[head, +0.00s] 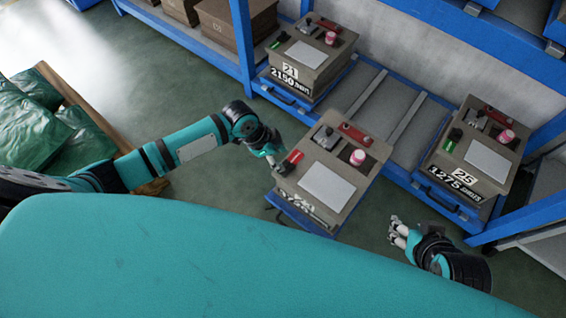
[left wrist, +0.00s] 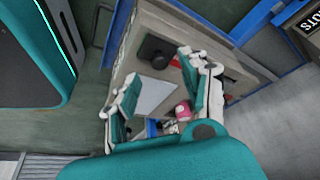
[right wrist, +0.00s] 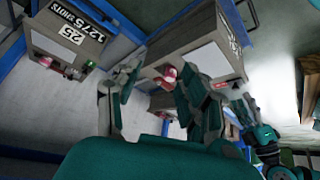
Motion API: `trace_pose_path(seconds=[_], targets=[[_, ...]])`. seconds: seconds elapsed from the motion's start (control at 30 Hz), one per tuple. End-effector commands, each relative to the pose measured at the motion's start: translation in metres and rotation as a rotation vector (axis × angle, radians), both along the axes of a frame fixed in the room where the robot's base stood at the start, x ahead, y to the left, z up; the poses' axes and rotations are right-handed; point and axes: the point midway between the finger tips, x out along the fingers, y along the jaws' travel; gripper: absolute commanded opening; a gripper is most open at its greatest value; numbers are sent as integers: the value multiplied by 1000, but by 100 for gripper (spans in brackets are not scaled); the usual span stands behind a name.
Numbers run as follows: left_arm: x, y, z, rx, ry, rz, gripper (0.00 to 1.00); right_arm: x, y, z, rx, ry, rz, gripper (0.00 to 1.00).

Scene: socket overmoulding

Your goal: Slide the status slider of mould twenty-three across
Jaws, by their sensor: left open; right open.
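The middle mould (head: 340,150) stands pulled forward from the rack. Its front number is partly hidden, so I cannot read it fully. Its status slider (head: 294,156) shows red beside a black knob (head: 283,168) on the top's left edge. A white sheet (head: 327,187) lies on the top, with a pink-capped pot (head: 357,157) behind. My left gripper (head: 270,153) is open at the left edge, close to the slider; contact cannot be told. The left wrist view shows its fingers spread over the mould top (left wrist: 150,20). My right gripper (head: 396,230) is open and empty, right of the mould.
Mould 21 (head: 307,68) and mould 25 (head: 472,160) sit on the blue rack (head: 247,45), each showing green at its slider. Rails (head: 400,118) between them are bare. Green bags (head: 60,135) lie on a pallet at left.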

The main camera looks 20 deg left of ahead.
Motion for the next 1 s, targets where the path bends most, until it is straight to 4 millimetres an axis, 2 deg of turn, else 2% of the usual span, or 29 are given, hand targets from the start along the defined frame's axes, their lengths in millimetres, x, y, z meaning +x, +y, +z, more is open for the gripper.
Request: trace_pose_path(seconds=[0.1,0.3,0.5,0.77,1.0], targets=[[2,-6,-14,-2,0,1,46,21,8,7,24,-111,9,43],[5,-11,-28,-1,-1,-1,46,46,16,23,56,-256,20,43],[6,-13,-33,0,0,-1,46,56,20,32,69,-316,24,43],[6,-13,-33,0,0,-1,46,57,20,33,70,-322,24,43],[6,-13,-33,0,0,0,14,56,20,33,70,-321,24,43]])
